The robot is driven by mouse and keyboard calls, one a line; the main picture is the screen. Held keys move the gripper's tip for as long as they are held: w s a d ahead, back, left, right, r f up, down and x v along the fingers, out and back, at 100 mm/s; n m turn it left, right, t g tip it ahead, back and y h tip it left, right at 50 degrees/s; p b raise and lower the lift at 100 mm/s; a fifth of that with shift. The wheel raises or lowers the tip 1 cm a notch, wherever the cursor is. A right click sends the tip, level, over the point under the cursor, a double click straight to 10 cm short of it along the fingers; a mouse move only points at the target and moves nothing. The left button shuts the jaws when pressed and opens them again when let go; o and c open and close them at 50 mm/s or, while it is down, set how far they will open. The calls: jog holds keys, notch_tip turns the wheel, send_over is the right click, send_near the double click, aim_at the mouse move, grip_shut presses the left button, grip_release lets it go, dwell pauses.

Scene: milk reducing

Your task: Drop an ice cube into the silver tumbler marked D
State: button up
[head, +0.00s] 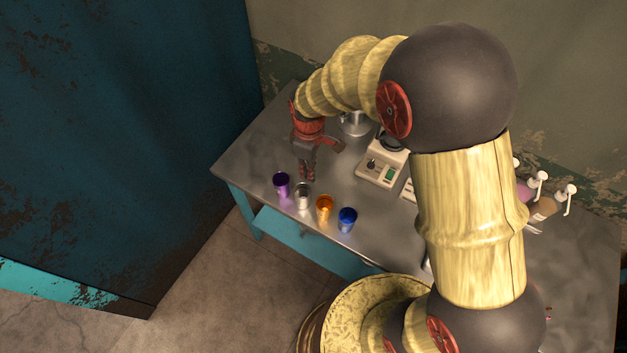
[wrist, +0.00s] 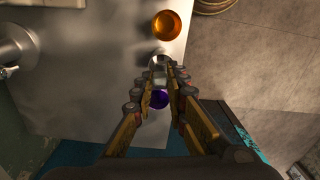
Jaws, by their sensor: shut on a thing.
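The silver tumbler (head: 302,197) stands on the table between the purple tumbler (head: 282,184) and the orange tumbler (head: 324,207); no letter is legible on it. My gripper (head: 307,175) points down just behind and above the silver tumbler, apart from the table. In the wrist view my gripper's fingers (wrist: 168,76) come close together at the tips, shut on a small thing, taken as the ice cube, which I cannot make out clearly. The silver tumbler (wrist: 158,63) shows partly at the fingertips, largely hidden. The purple tumbler (wrist: 158,98) shows between the fingers.
A blue tumbler (head: 347,219) ends the row near the table's front edge. A silver pot (head: 354,124) and a scale-like device (head: 383,162) stand behind. Pump bottles (head: 541,208) stand at the right. The table's left end (head: 235,165) is clear.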

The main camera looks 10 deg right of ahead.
jog(key=shift+w+a, duration=0.25)
jog(key=shift+f, duration=0.1)
jog(key=shift+s+d+f+b, duration=0.1)
jog(key=shift+s+f+b, duration=0.05)
jog(key=shift+f+b, duration=0.35)
notch_tip(320, 180, down, 5)
jog(key=b, duration=0.2)
jog(key=shift+r+b, duration=0.2)
jog(key=shift+b, duration=0.2)
jog(key=o, duration=0.7)
jog(key=shift+o, duration=0.5)
